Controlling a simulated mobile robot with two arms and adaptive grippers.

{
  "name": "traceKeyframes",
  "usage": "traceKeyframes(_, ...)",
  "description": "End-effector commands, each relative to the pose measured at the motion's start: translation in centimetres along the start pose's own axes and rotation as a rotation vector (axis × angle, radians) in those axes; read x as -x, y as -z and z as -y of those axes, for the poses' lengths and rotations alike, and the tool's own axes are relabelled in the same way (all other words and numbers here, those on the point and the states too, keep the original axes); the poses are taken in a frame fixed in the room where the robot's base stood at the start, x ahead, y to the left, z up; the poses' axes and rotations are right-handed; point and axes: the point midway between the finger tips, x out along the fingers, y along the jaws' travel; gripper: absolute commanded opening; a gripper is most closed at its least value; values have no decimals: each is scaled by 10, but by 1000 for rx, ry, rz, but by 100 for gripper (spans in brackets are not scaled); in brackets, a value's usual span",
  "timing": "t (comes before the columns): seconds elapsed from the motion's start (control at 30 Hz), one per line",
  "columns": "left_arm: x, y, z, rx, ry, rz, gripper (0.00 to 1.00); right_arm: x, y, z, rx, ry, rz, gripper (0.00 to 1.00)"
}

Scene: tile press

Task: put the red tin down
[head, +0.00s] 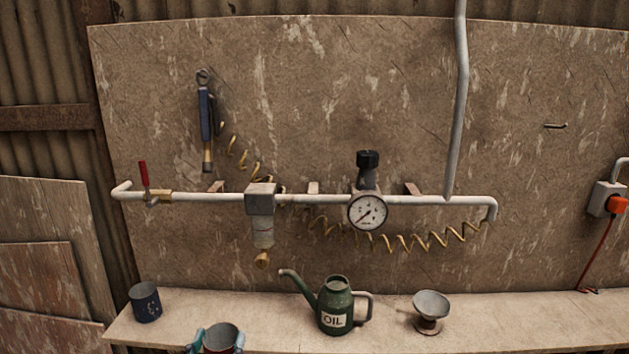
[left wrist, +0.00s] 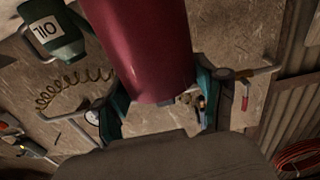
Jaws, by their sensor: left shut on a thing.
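The red tin (left wrist: 150,45) fills the upper middle of the left wrist view, between the teal fingers of my left gripper (left wrist: 160,100). In the head view the tin (head: 222,338) shows its open grey-dark mouth at the bottom edge, with a little red on its side. My left gripper (head: 217,342) is shut on it there, a teal finger on each side. The tin appears in front of the shelf (head: 268,306); its base is out of the head view, so I cannot tell whether it touches anything. My right gripper is not in view.
On the shelf stand a dark blue tin (head: 146,303) at the left, a green oil can (head: 334,300) with a long spout, and a small metal funnel-like dish (head: 431,305). The shelf's right part is clear. A pipe with a gauge (head: 368,212) runs along the board behind.

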Motion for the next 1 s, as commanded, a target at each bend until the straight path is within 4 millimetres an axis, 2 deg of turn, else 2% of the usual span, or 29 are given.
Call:
traceKeyframes(0.03, 19, -1, -1, 2, 5, 2, 35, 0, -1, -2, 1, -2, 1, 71)
traceKeyframes(0.1, 40, 1, -1, 4, 14, 2, 35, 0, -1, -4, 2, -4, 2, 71)
traceKeyframes(0.3, 84, 9, 1, 4, 36, 1, 35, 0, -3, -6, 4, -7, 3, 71)
traceKeyframes(0.5, 104, 12, 2, 3, 46, 2, 35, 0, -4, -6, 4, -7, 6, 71)
traceKeyframes(0.67, 126, 1, 1, 6, 46, 6, 35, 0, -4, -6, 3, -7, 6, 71)
traceKeyframes(0.8, 152, -9, 0, 7, 46, 7, 35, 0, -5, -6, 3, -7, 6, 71)
traceKeyframes(1.0, 176, -15, -1, 3, 47, 2, 35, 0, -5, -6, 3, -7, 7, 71)
